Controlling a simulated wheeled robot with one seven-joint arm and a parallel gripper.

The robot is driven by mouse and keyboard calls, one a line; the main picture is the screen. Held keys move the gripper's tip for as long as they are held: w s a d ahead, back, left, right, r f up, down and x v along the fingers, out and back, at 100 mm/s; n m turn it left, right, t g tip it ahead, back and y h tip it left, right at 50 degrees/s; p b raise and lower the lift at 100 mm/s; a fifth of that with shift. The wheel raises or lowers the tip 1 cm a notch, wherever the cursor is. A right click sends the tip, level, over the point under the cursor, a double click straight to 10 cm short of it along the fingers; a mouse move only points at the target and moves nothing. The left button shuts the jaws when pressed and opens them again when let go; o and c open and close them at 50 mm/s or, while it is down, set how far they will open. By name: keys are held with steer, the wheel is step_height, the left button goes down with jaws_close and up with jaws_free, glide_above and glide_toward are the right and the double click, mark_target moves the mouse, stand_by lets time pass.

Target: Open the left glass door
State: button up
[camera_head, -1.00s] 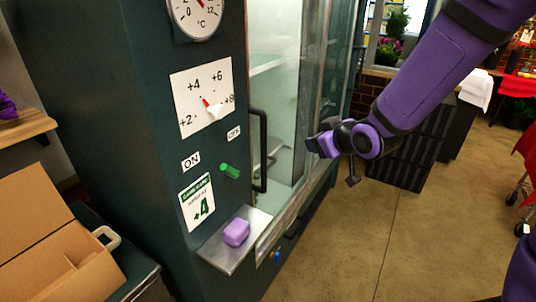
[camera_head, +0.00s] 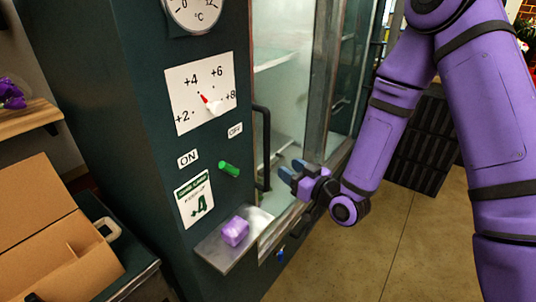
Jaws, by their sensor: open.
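The left glass door (camera_head: 281,95) of the dark green cooler stands in the upper middle of the head view, and it looks shut. Its black vertical bar handle (camera_head: 263,148) runs along the door's left edge. My gripper (camera_head: 287,172) is open, with its dark fingertips pointing left toward the lower part of the handle. A small gap shows between the fingertips and the handle; nothing is between the fingers. A second glass panel (camera_head: 347,75) lies further right, partly hidden by my purple arm.
A metal shelf (camera_head: 222,258) with a purple block (camera_head: 235,231) juts out below the handle. A green knob (camera_head: 229,169) and a dial panel (camera_head: 201,93) are on the cooler's side. A cardboard box (camera_head: 50,235) stands at left. Open floor lies at right.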

mark_target(269, 155)
steer(key=x, duration=1)
steer(key=shift+d, duration=0.1)
jaws_close()
